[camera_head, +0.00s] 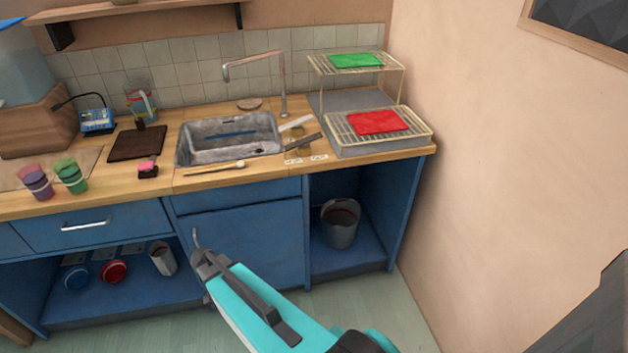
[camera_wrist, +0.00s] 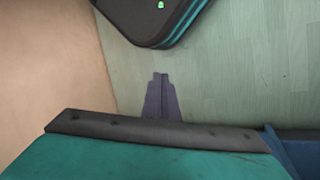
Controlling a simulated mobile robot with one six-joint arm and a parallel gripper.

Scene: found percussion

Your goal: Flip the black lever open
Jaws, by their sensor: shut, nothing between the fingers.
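A thin black curved arm (camera_head: 80,96) rises from a small blue device (camera_head: 97,121) at the back left of the counter; it may be the black lever, but I cannot tell. A dark flat bar (camera_head: 305,143) lies right of the sink. My gripper (camera_head: 197,252) is low in front of the blue cabinet, well below the counter and apart from both. In the wrist view my gripper (camera_wrist: 160,76) is shut and empty, above the pale green floor.
The sink (camera_head: 183,158) and faucet (camera_head: 283,85) are mid-counter. Cups (camera_head: 37,181) stand at the left, wire racks (camera_head: 425,133) at the right. A cabinet door handle (camera_head: 195,238) is close to my gripper. A plain wall (camera_head: 490,170) bounds the right side.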

